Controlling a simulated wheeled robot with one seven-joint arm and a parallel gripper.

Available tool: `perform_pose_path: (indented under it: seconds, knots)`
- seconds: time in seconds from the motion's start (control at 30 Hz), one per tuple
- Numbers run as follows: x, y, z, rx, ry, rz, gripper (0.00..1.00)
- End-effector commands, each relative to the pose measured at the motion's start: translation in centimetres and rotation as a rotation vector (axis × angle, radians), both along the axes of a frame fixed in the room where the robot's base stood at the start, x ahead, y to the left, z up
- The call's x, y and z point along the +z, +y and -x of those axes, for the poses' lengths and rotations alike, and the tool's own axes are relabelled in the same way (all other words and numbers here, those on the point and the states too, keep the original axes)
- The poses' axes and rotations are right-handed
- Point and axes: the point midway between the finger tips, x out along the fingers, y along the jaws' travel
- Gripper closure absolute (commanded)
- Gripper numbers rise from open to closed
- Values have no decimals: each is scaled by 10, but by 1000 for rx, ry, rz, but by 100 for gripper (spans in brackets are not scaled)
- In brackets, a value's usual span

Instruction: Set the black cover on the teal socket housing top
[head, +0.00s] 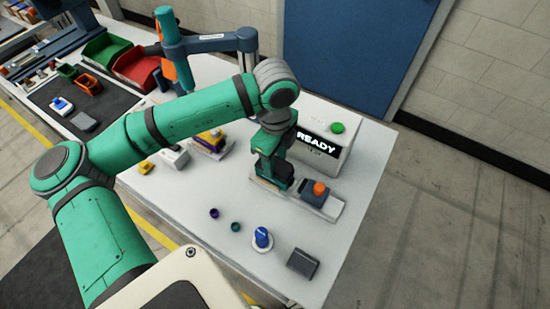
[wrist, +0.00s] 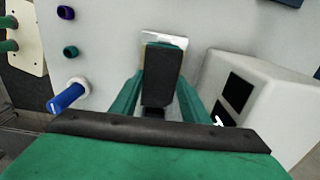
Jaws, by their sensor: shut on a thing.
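My gripper (wrist: 158,92) is shut on the black cover (wrist: 158,68), which is a dark oblong block between its green fingers in the wrist view. A strip of teal (wrist: 168,42), apparently the socket housing, shows just beyond the cover's far end, above a pale metal plate (wrist: 152,36). The cover hides most of it, so I cannot tell whether the two touch. In the head view my gripper (head: 279,182) points down at the left part of the metal plate (head: 327,209). There my gripper and arm hide the cover, and the housing is not clearly distinguishable.
A dark block with an orange knob (head: 319,189) stands on the plate's right part. A white box (head: 328,155) reading READY, with a green button, is close behind. In front are a blue-handled piece (head: 262,238), a dark grey block (head: 302,263) and two small rings (head: 214,213).

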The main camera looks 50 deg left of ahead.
Motion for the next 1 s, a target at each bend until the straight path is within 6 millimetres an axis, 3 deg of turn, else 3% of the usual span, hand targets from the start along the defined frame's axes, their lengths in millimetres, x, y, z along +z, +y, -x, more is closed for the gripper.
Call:
perform_pose_path:
  seconds: [0.77,0.8,0.87,0.9,1.0]
  knots:
    - [-7,0,0,0,0,-1,80]
    - [-7,0,0,0,0,-1,56]
    - [-7,0,0,0,0,-1,42]
    - [-7,0,0,0,0,-1,37]
    - [-7,0,0,0,0,-1,37]
